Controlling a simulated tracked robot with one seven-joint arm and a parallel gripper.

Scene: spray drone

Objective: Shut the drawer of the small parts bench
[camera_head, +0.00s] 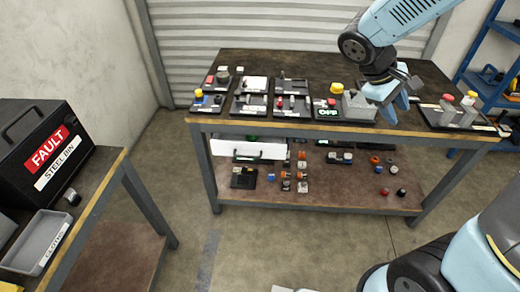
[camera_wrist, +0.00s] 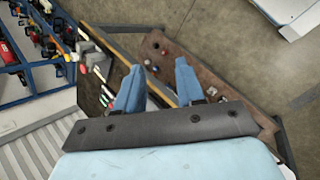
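The small parts bench (camera_head: 320,135) has a dark top and a wooden lower shelf. Its white drawer (camera_head: 235,147) hangs under the left part of the top and stands pulled out, with a dark handle low on its front. Something green shows at the drawer's upper edge. My gripper (camera_head: 393,108) is above the right part of the bench top, well to the right of the drawer. In the wrist view my gripper (camera_wrist: 160,80) has its two blue fingers apart with nothing between them. The drawer is not visible in the wrist view.
Black trays with parts line the bench top, including one marked OFF (camera_head: 329,113). Small parts lie on the lower shelf (camera_head: 340,185). The floor before the drawer is clear.

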